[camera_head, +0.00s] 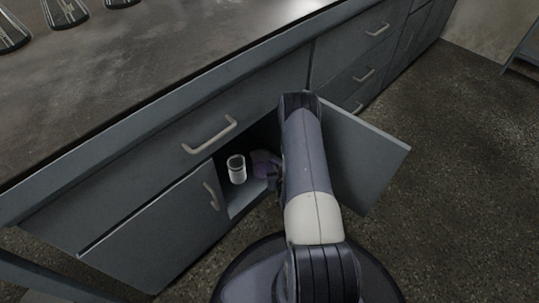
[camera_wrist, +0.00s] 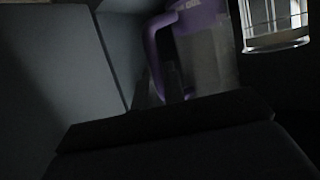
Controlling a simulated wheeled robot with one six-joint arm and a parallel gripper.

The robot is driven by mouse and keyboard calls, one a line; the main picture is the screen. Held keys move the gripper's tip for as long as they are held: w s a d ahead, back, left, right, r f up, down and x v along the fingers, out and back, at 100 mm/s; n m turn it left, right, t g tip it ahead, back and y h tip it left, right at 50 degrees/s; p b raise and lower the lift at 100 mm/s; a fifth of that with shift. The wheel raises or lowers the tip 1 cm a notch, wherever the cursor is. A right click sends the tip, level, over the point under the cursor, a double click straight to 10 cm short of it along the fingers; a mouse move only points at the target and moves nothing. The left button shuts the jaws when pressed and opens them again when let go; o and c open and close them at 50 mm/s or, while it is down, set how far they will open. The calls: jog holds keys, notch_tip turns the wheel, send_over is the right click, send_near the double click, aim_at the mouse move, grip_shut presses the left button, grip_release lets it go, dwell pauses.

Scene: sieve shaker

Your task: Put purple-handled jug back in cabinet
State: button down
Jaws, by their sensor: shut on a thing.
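The purple-handled jug (camera_head: 263,163) is at the cabinet opening, partly hidden by my arm in the head view. In the wrist view the jug (camera_wrist: 205,50) looks upright, with a purple lid and handle and a clear body. My gripper (camera_wrist: 165,100) is shut on the jug near its handle; the fingers are dark and hard to make out. The cabinet (camera_head: 240,205) is open, its right door (camera_head: 365,155) swung outward. I cannot tell whether the jug touches the cabinet floor.
A clear, white-looking container (camera_head: 237,170) stands in the cabinet just left of the jug; it also shows in the wrist view (camera_wrist: 275,25). The left door (camera_head: 160,235) is shut. Drawers lie above and right. Flasks (camera_head: 65,12) stand on the counter (camera_head: 130,75).

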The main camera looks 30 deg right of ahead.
jog(key=shift+r+b+x, duration=0.2)
jog(key=shift+b+x, duration=1)
jog(key=shift+x, duration=1.65)
jog(key=shift+r+b+x, duration=0.25)
jog(key=shift+b+x, duration=0.95)
jog(key=shift+x, duration=1.65)
jog(key=shift+w+f, duration=0.1)
jog(key=shift+w, duration=0.05)
jog(key=c, duration=1.5)
grip_release()
jog(key=shift+f, duration=0.1)
jog(key=shift+r, duration=0.25)
jog(key=p+v, duration=0.4)
jog(key=v, duration=0.8)
jog(key=shift+f, duration=0.15)
